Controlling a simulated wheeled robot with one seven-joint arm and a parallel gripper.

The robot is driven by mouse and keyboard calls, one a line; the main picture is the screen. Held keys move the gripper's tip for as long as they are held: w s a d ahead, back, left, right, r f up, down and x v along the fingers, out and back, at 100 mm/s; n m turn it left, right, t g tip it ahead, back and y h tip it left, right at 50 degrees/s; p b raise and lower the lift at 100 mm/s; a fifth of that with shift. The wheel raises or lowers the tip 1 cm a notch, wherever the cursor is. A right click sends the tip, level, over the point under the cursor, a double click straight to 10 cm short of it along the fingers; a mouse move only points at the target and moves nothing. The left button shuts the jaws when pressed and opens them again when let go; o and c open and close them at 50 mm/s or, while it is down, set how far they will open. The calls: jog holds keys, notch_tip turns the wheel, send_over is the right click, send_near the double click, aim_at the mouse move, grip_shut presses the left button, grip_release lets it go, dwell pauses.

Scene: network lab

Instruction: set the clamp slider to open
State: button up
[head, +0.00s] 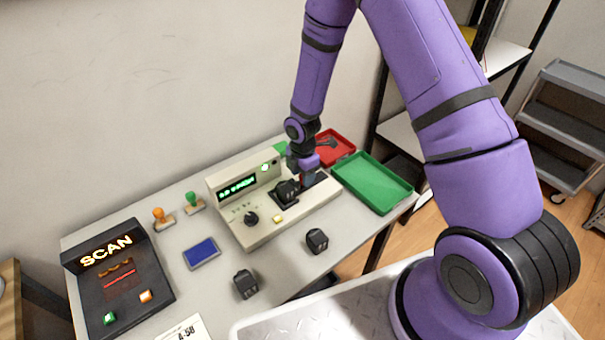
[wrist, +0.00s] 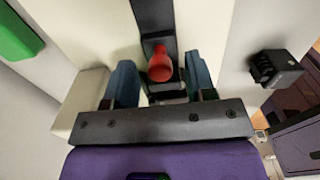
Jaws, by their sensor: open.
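The clamp slider's red knob (wrist: 160,66) stands on a black track (wrist: 152,18) in the wrist view. My gripper (wrist: 160,75) is open, with one blue-grey finger on each side of the knob and a visible gap to both. In the head view my gripper (head: 303,172) is low over the right part of the beige tester (head: 262,232), beside a black block (head: 287,191). The knob is mostly hidden there by my gripper. Slider markings cannot be read.
A green tray (head: 372,182) and a red tray (head: 335,147) lie right of and behind the tester. Two black modules (head: 317,240) (head: 245,284) lie in front. A blue pad (head: 202,253), two stamps (head: 193,202) and a scan console (head: 118,275) are at left.

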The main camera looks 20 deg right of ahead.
jog(key=shift+c, duration=0.3)
grip_shut()
jog(key=shift+w+d, duration=0.3)
jog(key=shift+d, duration=0.5)
jog(key=shift+w+d, duration=0.25)
jog(key=shift+d, duration=0.5)
jog(key=shift+o, duration=0.3)
grip_release()
notch_tip(320, 180, up, 11)
jog(key=shift+f, duration=0.1)
